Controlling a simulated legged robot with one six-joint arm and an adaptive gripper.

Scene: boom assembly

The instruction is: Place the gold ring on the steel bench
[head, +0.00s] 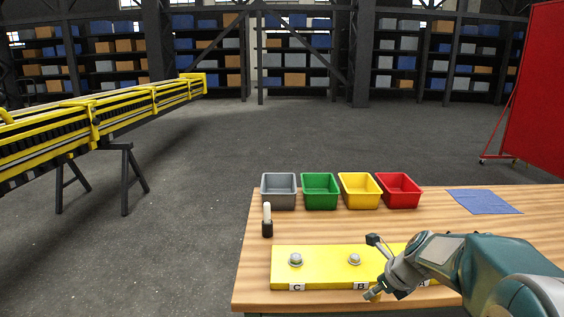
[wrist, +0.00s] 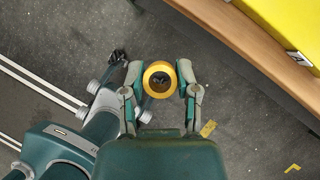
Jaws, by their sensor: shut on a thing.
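The gold ring (wrist: 147,80) is between the two fingers of my gripper (wrist: 160,88) in the wrist view, with its hole facing the camera. My gripper is shut on it. In the head view my gripper (head: 374,268) is at the front edge of the yellow plate, and a small gold part of the ring (head: 373,294) shows by the lower finger. In the wrist view the ring is over the floor, beside the bench edge. The bench (head: 255,264) in front of me has a wooden top; no steel top shows.
The yellow plate (head: 324,272) has labels C, B and A, with bolts by C and B. Grey, green, yellow and red bins (head: 398,203) stand behind it, with a black-and-white item (head: 267,228) at left. A blue mat (head: 484,201) lies right. A yellow boom (head: 95,122) stands left.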

